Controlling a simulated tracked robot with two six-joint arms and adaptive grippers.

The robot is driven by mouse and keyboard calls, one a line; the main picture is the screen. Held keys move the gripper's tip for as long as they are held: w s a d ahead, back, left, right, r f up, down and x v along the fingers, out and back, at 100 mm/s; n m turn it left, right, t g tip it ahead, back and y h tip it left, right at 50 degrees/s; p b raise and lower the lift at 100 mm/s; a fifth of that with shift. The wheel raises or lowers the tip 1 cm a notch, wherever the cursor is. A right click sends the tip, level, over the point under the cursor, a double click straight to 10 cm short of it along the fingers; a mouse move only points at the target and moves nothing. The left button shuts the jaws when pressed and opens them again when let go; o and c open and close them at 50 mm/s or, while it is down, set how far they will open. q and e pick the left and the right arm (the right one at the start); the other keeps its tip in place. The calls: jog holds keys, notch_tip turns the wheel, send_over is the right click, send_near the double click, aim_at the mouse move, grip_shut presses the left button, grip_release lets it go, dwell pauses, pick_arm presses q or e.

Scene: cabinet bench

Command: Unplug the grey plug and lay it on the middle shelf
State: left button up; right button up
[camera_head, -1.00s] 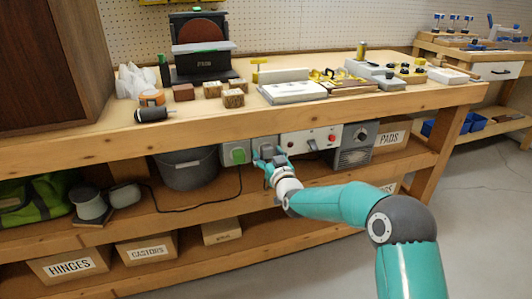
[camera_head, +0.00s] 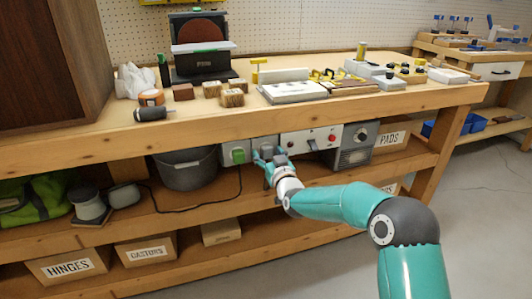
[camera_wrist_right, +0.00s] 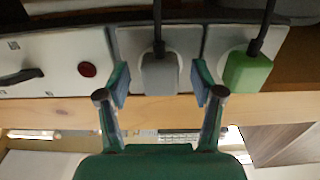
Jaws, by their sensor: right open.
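The grey plug (camera_wrist_right: 159,73) sits in a pale socket plate in the right wrist view, with a dark cord running from it. My right gripper (camera_wrist_right: 161,86) is open, with one finger on each side of the plug and gaps showing between. In the head view my right gripper (camera_head: 269,158) is at the socket row under the bench top and hides most or all of the grey plug. The middle shelf (camera_head: 165,231) runs below the sockets. My left gripper is out of view.
A green plug (camera_head: 238,155) is in the neighbouring socket, close beside my gripper. A switch panel (camera_head: 312,139) and a grey box (camera_head: 354,145) are on the other side.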

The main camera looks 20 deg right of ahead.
aim_at(268, 154)
jog(key=shift+b, duration=0.35)
grip_shut()
dwell(0.4)
jog(key=shift+s, duration=0.1)
jog(key=shift+s+d+b, duration=0.1)
jog(key=shift+s+b, duration=1.9)
jog(key=shift+s, duration=0.9)
